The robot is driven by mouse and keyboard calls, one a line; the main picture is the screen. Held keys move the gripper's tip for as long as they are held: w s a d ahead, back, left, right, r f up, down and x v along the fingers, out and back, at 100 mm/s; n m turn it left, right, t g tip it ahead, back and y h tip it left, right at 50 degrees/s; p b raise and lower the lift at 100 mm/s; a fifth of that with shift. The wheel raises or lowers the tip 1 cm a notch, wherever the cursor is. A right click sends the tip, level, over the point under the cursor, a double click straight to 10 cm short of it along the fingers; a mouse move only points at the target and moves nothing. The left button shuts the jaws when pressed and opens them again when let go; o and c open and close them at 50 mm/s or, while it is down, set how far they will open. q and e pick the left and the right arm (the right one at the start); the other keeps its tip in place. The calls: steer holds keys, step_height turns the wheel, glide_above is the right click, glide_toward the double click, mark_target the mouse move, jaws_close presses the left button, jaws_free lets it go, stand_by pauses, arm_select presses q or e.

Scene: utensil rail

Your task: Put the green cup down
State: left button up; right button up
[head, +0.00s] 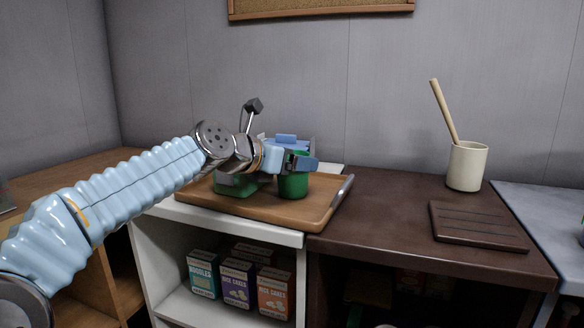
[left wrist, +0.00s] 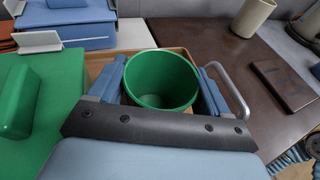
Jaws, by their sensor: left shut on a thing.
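The green cup (head: 293,184) is upright over the wooden tray (head: 314,208) in the head view. My left gripper (head: 296,164) reaches in from the left and is shut on the cup near its rim. In the left wrist view, the open, empty-looking mouth of the green cup (left wrist: 160,75) sits between the two blue fingers of my left gripper (left wrist: 163,88). I cannot tell whether the cup's base touches the tray. My right gripper is not in view.
A green lidded box (left wrist: 45,110) is left of the cup, with a blue box (left wrist: 65,28) behind it. A cream holder (head: 466,167) with a wooden stick and a dark slatted board (head: 477,225) stand on the brown counter (head: 385,215), which has clear room right of the tray.

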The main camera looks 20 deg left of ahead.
arm_select(q)
steer(key=shift+f, duration=0.15)
steer(key=o, duration=1)
steer(key=shift+r, duration=0.25)
steer(key=v, duration=1.2)
